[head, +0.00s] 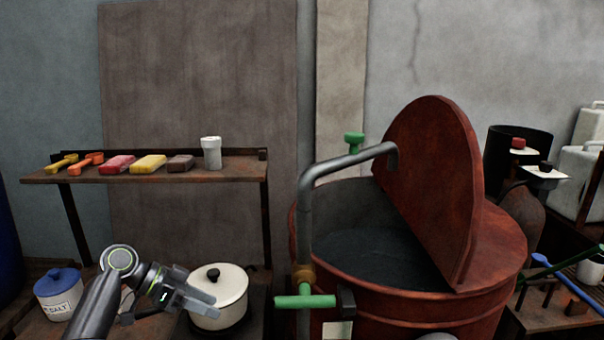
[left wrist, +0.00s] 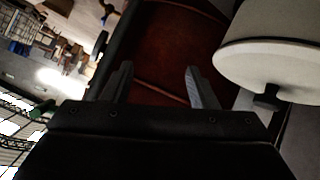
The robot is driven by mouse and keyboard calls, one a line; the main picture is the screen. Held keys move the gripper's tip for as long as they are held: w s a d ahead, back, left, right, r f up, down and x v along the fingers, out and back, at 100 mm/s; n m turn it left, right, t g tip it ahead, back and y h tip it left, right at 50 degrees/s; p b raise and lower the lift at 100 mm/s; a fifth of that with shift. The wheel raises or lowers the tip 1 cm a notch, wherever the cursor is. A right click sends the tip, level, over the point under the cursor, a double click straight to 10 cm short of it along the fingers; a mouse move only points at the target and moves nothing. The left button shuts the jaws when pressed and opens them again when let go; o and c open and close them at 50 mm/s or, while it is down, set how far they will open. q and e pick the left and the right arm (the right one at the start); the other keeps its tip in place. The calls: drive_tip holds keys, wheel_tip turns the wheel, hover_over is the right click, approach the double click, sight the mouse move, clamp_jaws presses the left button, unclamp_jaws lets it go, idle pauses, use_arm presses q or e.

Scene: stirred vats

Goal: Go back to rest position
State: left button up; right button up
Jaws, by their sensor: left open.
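My left gripper (head: 198,298) is low at the left in the head view, in front of the cream pot (head: 233,290) with its dark lid knob. In the left wrist view the two fingers (left wrist: 158,88) stand apart with nothing between them. The pale pot (left wrist: 275,62) shows at the right there, beside the fingers. I cannot tell whether the gripper touches the pot. My right gripper is not in view.
A rust-red vat (head: 400,303) with a half-raised lid, pipe and green-handled tap (head: 305,301) stands right of the pot. A shelf (head: 150,178) holds several small items. A blue-lidded salt jar (head: 60,296) stands at the far left.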

use_arm(q)
drive_tip(key=s+a+f+n+t+y, duration=0.1)
drive_tip(key=s+a+f+n+y, duration=0.15)
drive_tip(key=s+f, duration=0.7)
drive_tip(key=s+a+f+n+y, duration=0.1)
drive_tip(key=s+f+n+y, duration=0.25)
drive_tip(key=s+f, duration=0.6)
drive_tip(key=s+a+n+t+y, duration=0.1)
drive_tip(key=s+a+n+y, duration=0.2)
drive_tip(key=s, duration=0.7)
drive_tip(key=s+a+n+y, duration=0.3)
drive_tip(key=s+a+y, duration=0.1)
drive_tip(key=s, duration=0.5)
wheel_tip(320, 180, down, 22)
drive_tip(key=a+g, duration=0.1)
drive_tip(key=s+d+f+g+h+p, duration=0.1)
drive_tip(key=s+f, duration=1.4)
drive_tip(key=f, duration=0.1)
drive_tip(key=shift+p, duration=0.35)
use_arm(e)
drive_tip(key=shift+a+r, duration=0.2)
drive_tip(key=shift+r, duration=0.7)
